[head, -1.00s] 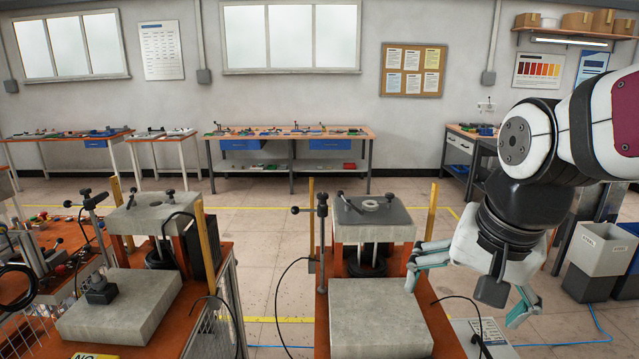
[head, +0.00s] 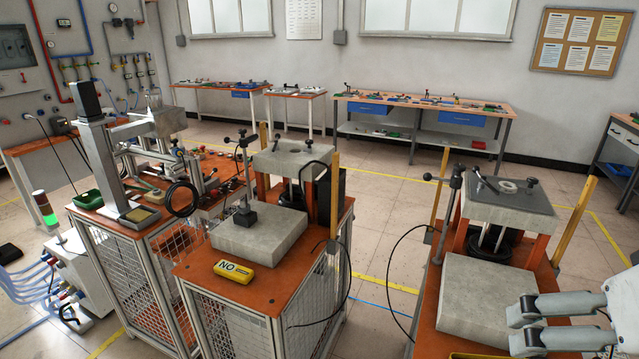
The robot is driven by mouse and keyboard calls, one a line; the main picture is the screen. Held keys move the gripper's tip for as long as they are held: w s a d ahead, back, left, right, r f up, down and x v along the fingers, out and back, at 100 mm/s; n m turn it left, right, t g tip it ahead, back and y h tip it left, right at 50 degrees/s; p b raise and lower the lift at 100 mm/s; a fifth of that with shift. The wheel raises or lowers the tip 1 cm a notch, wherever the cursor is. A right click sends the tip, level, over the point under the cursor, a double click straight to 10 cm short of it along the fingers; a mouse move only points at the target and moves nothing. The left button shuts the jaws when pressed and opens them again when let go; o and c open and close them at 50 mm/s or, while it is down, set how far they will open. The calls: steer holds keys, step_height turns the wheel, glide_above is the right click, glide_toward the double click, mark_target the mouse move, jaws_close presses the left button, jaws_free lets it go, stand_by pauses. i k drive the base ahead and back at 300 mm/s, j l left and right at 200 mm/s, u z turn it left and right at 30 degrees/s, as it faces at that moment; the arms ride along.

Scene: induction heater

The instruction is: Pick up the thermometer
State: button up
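I cannot tell for certain which object is the thermometer; none shows clearly as one. Part of my gripper (head: 528,325) enters at the lower right corner, cut off by the frame edge. Its two grey-white links point left, over the front of the pale block on the right-hand stand. I see nothing held in the visible part.
An orange bench (head: 258,296) carries a pale block (head: 258,238) and a yellow box (head: 234,271) marked "NO". The right stand has a pale block (head: 480,300) and yellow posts (head: 574,222). A signal lamp (head: 43,208) stands left. Floor between benches is open, crossed by cables.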

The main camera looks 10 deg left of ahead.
mark_target(237, 273)
steer(key=u, duration=1.1)
